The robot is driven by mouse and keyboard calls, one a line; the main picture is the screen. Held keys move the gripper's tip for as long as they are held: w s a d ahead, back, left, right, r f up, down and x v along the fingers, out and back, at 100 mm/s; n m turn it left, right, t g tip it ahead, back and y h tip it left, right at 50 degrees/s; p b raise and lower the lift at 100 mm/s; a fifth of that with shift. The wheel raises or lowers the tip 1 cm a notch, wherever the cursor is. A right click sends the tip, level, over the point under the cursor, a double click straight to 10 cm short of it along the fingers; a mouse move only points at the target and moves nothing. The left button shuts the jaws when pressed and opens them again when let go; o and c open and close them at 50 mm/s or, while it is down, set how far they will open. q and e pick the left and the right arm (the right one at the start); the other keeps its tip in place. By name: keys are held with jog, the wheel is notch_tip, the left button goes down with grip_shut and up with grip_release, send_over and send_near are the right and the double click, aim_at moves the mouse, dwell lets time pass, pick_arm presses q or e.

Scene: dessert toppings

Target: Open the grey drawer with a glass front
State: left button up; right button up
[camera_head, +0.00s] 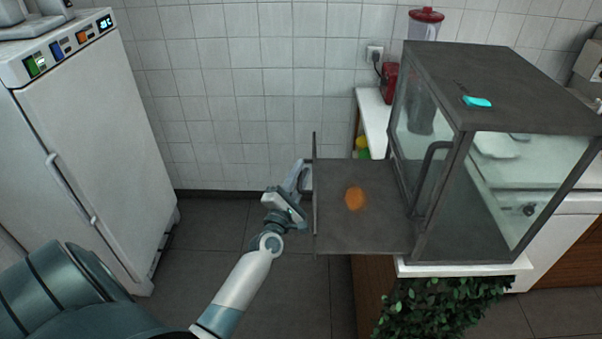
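The grey drawer (385,230) extends out of the left side of a grey, glass-walled case (520,85). Its front panel (314,210) is seen almost edge-on, so the glass in it does not show. A round orange-brown item (355,198) lies on the drawer's floor. My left gripper (302,178) is at the outer side of the front panel, at its handle. Its fingers are small and seen from behind, and I cannot tell whether they are closed around the handle. My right gripper is not in view.
A white fridge (90,140) stands at the left, with free floor (215,235) between it and the drawer. A leafy plant (440,305) is below the case. A cyan item (477,102) lies on top. A red-lidded blender (425,25) stands behind.

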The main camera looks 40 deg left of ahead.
pick_arm(q)
jog(key=b+v, duration=0.5)
jog(key=v, duration=1.2)
jog(key=shift+s, duration=0.25)
jog(key=shift+d, duration=0.1)
